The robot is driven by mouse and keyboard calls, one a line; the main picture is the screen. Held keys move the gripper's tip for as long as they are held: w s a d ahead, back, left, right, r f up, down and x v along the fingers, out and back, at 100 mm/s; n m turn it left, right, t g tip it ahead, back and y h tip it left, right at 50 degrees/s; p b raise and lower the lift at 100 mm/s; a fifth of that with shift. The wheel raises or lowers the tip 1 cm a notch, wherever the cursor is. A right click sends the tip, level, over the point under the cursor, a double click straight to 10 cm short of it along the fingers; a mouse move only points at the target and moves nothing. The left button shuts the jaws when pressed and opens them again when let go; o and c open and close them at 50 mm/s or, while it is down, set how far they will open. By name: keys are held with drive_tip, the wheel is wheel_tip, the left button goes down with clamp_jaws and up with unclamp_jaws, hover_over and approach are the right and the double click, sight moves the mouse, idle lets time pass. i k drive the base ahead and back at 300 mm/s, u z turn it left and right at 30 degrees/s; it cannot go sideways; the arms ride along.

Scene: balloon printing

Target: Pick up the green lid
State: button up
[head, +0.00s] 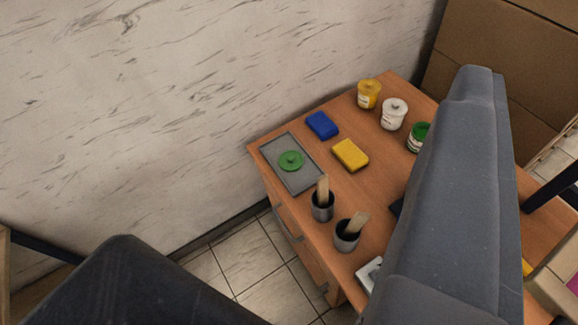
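The green lid (291,160) is a small round disc with a knob on top. It lies on a grey rectangular tray (274,149) at the left end of a wooden cabinet top. A large grey part of my arm crosses the right side of the picture, and a dark part fills the lower left. The fingertips of my gripper cannot be made out, so I cannot see whether it holds anything. Nothing covers the lid.
On the cabinet top (341,189) are a blue sponge (322,125), a yellow sponge (351,155), yellow (369,95), white (394,115) and green (418,138) pots, and two grey cups (322,208) (346,238) with wooden sticks. A marbled wall stands behind.

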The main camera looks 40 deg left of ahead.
sight(291, 160)
drive_tip(key=k, duration=1.15)
drive_tip(key=u, duration=0.4)
drive_tip(key=i, duration=0.75)
drive_tip(key=u, duration=0.7)
drive_tip(key=i, duration=1.35)
drive_tip(key=u, duration=0.15)
